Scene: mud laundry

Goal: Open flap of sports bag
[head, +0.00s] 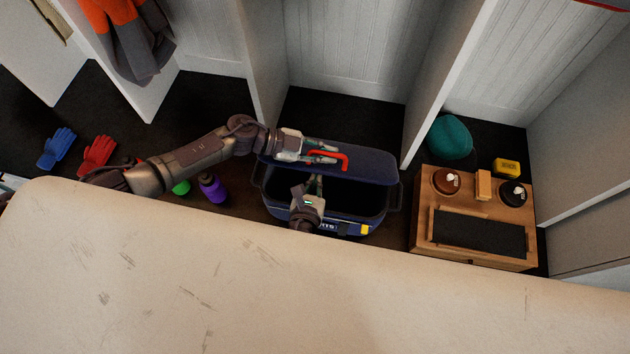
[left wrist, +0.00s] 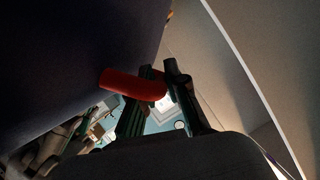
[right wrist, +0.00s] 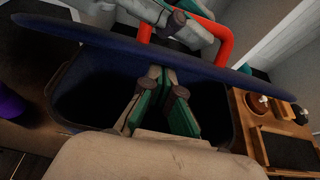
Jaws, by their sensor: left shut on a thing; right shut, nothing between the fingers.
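The sports bag (head: 350,228) is a dark blue box-like bag with a label on its front. Its flap (head: 372,165) stands raised at the back and the dark inside shows below it. A red handle (head: 345,160) is on the flap. My left gripper (head: 333,157) is shut on the red handle, which also shows between its fingers in the left wrist view (left wrist: 130,84). My right gripper (head: 316,180) is shut and empty over the bag's opening, below the flap. In the right wrist view, the flap's edge (right wrist: 190,62) runs above the right fingers (right wrist: 165,85).
A wooden box (head: 430,235) with a black pad and round containers stands right of the bag. A purple bottle (head: 213,188) stands left. Blue (head: 57,148) and red gloves (head: 97,155) lie further left. White cubby dividers (head: 425,110) rise behind.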

